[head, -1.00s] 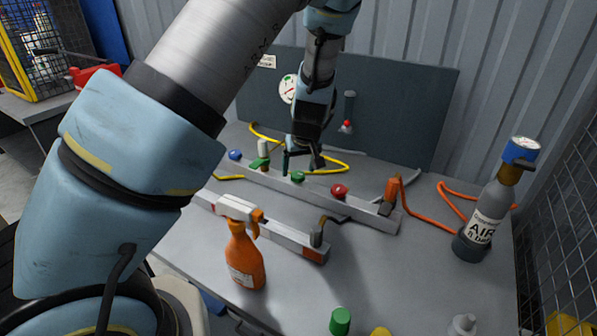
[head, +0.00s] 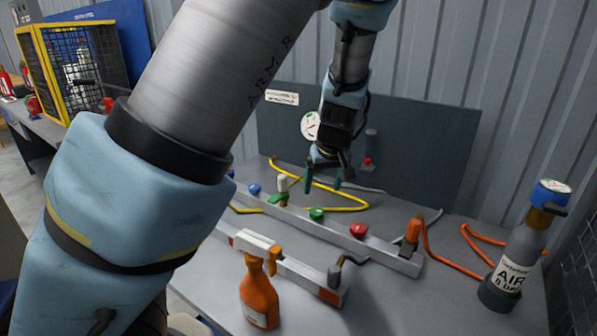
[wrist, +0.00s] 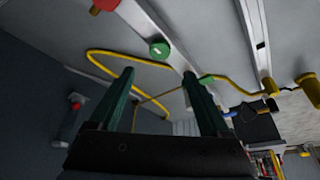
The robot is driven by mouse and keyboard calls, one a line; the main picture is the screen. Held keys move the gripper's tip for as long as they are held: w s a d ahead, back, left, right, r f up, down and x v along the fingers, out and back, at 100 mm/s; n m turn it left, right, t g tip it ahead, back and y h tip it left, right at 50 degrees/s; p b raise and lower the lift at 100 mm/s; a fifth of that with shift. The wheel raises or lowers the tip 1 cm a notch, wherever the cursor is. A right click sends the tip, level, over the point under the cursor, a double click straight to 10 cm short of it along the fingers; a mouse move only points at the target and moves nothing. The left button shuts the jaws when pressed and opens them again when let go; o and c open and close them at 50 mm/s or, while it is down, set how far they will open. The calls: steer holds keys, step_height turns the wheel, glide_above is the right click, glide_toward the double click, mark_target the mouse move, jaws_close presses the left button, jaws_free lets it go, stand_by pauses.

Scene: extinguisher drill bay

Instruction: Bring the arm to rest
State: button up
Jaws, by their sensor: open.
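My gripper (head: 325,178) hangs from my arm above the back of the grey bench, near the dark back panel. In the wrist view its two green fingers (wrist: 160,100) stand apart with nothing between them. Below and in front of it is a metal rail (head: 330,227) with a blue knob (head: 254,189), a green knob (head: 316,213) and a red knob (head: 358,230). A green-handled valve (head: 279,197) is on the rail, to the left of the gripper. The gripper looks apart from the rail and knobs.
A yellow hose (head: 345,207) loops behind the rail. An orange spray bottle (head: 259,297) stands at the front, and an air cylinder (head: 511,262) at the right with orange hose (head: 455,264) beside it. A yellow-framed cage (head: 80,65) is at the far left. The back panel (head: 425,150) limits room behind.

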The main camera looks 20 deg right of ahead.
steer(key=s+a+r+g, duration=0.1)
steer(key=s+a, duration=0.2)
steer(key=a, duration=1.3)
steer(key=s+a+r+g, duration=0.1)
steer(key=s+a, duration=0.3)
steer(key=a, duration=1.1)
steer(key=shift+a+r+g, duration=0.35)
steer(key=shift+r+g, duration=0.05)
steer(key=shift+r, duration=0.1)
